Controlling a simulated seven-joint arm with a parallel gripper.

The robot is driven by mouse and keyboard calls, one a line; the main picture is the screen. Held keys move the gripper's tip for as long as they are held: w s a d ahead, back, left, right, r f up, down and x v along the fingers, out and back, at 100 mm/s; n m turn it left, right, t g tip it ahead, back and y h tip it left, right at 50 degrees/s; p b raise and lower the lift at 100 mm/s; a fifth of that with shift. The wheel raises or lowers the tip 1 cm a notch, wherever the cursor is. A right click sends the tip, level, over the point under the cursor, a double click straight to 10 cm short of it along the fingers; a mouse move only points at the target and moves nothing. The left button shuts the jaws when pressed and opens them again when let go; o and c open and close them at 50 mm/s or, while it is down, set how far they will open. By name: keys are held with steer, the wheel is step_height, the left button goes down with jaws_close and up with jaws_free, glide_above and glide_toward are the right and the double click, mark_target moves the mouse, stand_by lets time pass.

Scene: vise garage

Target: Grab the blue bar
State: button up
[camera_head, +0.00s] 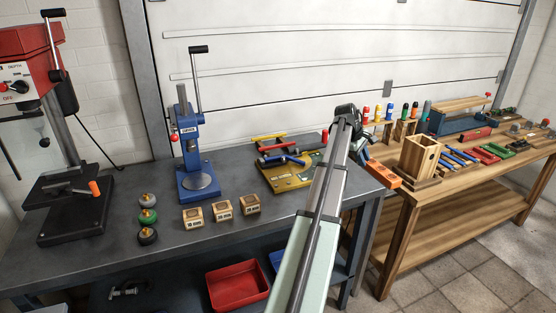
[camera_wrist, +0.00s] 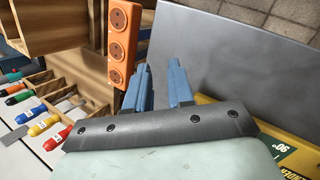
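A blue bar (camera_head: 283,160) lies on the yellow bender plate (camera_head: 291,180) on the grey bench, in the head view. A yellow bar (camera_head: 268,138) and a red bar (camera_head: 272,147) are just behind it. My gripper (camera_wrist: 159,66) shows two blue-grey fingers set apart, with only bench surface visible between them. In the head view my arm reaches to the right of the bender plate, and the fingertips are not clear there. In the wrist view the bender plate (camera_wrist: 285,145) shows at lower right; the blue bar cannot be made out.
An orange socket strip (camera_head: 383,174) is at the bench's right edge, close to my gripper. A blue press (camera_head: 193,150) and small wooden blocks (camera_head: 222,210) stand to the left. A wooden table (camera_head: 430,205) with tools and an open wooden box (camera_head: 419,155) is at right.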

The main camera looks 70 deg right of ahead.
mark_target(303, 162)
steer(key=w+a+r+n+t+y, duration=0.15)
steer(key=w+r, duration=0.25)
steer(key=w, duration=0.8)
steer(key=w+a+r+n+t+h, duration=0.1)
steer(key=w+r+n+t, duration=0.25)
steer(key=w, duration=0.75)
steer(key=shift+m+g+y, duration=0.3)
steer(key=shift+m+y, duration=0.05)
steer(key=shift+m, duration=0.15)
steer(key=f, duration=0.4)
steer(key=d+f, duration=0.1)
steer(key=f, duration=0.4)
steer(key=d+f, duration=0.1)
steer(key=f, duration=0.3)
steer(key=shift+w+d+f, duration=0.15)
steer(key=shift+d+f, duration=0.05)
steer(key=shift+d, duration=0.05)
steer(key=shift+c, duration=0.3)
jaws_close()
